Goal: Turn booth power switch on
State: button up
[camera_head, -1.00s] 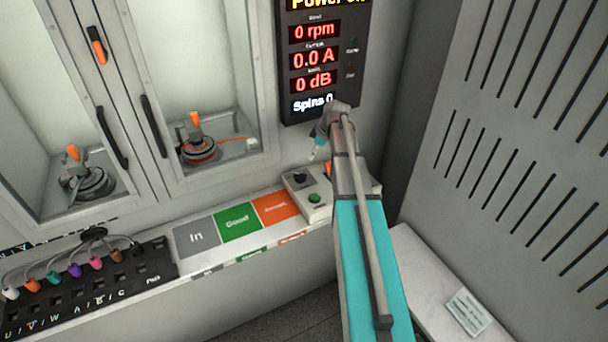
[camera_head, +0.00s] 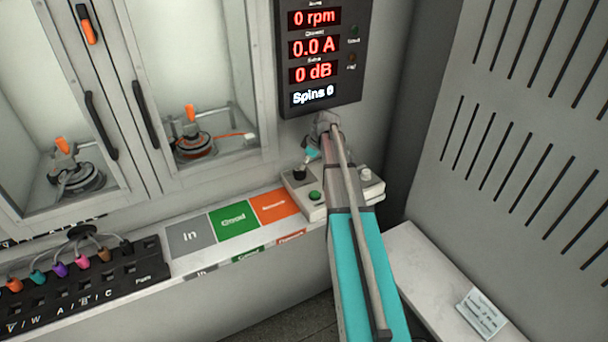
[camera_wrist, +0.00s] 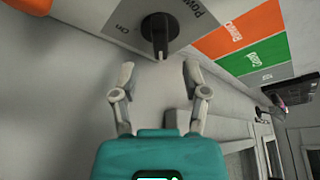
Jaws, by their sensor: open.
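The booth power switch is a black rotary knob on a grey plate; in the wrist view the knob (camera_wrist: 160,32) has a raised grip bar pointing toward my gripper. The words "Power" and "On" are printed beside it. In the head view the power switch (camera_head: 300,173) stands at the left of a small control box. My gripper (camera_wrist: 158,72) is open and empty. Its two fingertips are to either side of the bar's line, apart from the knob. In the head view my gripper (camera_head: 312,153) is just above the knob, partly hidden by my arm.
A green button (camera_head: 315,196) is just in front of the switch, and a pale knob (camera_head: 366,174) is right of my arm. A display (camera_head: 318,60) reads zeros on the wall above. Grey, green and orange pads (camera_head: 233,221) lie left. Glazed doors (camera_head: 143,100) stand behind.

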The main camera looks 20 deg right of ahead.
aim_at(300, 171)
jog(key=shift+b+x, duration=1.95)
jog(key=shift+x, duration=0.45)
